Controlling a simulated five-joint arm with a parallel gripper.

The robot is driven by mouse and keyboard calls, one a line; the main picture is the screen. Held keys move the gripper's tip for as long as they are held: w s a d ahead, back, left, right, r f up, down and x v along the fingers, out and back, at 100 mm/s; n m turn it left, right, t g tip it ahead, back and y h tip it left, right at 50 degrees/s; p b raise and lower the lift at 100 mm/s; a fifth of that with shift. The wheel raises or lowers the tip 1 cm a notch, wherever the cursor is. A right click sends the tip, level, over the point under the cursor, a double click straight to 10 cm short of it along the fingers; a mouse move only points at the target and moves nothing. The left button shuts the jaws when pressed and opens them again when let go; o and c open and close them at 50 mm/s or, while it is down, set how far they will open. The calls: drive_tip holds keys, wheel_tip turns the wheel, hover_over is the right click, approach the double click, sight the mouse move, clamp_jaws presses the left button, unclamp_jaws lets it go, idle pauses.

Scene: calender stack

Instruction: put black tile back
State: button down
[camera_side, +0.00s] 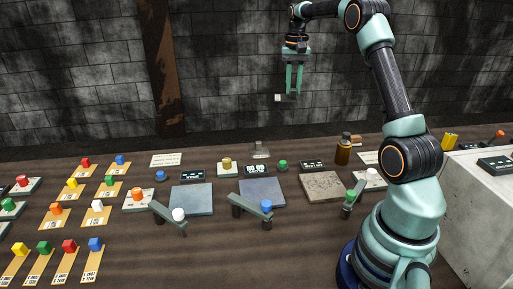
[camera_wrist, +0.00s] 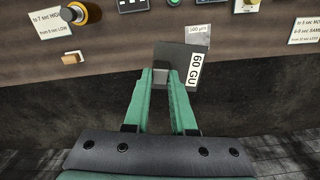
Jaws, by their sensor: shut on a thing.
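My gripper (camera_side: 293,92) hangs high above the back of the table, in front of the dark block wall, fingers pointing down. In the wrist view my gripper (camera_wrist: 161,82) is closed on a thin black tile (camera_wrist: 180,56) with a white "60 GU" label on its right side. The tile sticks out to the right of the fingers. In the side view a small pale patch, probably its label, shows beside the fingertips; the black part blends into the wall. A small grey block shows between the fingertips in the wrist view.
Below stand a blue-grey slab (camera_side: 191,198), another blue-grey slab (camera_side: 262,193) and a stone slab (camera_side: 322,186). A grey holder (camera_side: 261,149) and a brown bottle (camera_side: 343,151) stand at the back. Coloured blocks on cards fill the left. A white box (camera_side: 484,190) stands right.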

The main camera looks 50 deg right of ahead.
drive_tip(key=f, duration=0.6)
drive_tip(key=d+f+m, duration=0.1)
drive_tip(key=f, duration=0.6)
drive_tip(key=d+f+m, duration=0.1)
drive_tip(key=f, duration=0.6)
drive_tip(key=shift+s+d+f, duration=0.15)
drive_tip(key=shift+s+f, duration=0.05)
drive_tip(key=shift+s, duration=0.1)
drive_tip(key=shift+f, duration=0.15)
drive_tip(key=c, duration=0.7)
unclamp_jaws()
drive_tip(key=shift+c, duration=0.2)
